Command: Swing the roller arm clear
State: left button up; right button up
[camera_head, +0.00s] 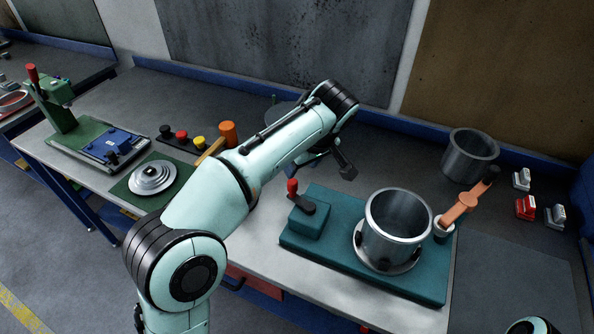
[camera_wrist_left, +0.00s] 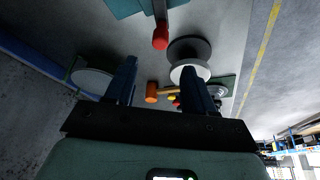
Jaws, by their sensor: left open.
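The roller arm appears to be the orange arm (camera_head: 461,207) at the right of the teal base (camera_head: 330,262). It slants up and right from a grey pivot beside the pot to a dark end. The metal pot (camera_head: 398,228) stands upright on a round plate on that base. A red-knobbed lever (camera_head: 292,187) sits on a teal block at the base's left; its red knob also shows in the left wrist view (camera_wrist_left: 160,38). My left gripper (camera_head: 328,166) is open and empty, above and behind the lever, apart from the roller arm. My right gripper is out of view.
A second metal pot (camera_head: 468,156) stands behind the roller arm. Red and grey small blocks (camera_head: 525,207) lie at the right. An orange mallet (camera_head: 228,133), coloured knobs (camera_head: 182,136) and a green press (camera_head: 55,105) are at the left.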

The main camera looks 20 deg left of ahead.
aim_at(466, 202)
jog(key=k, duration=1)
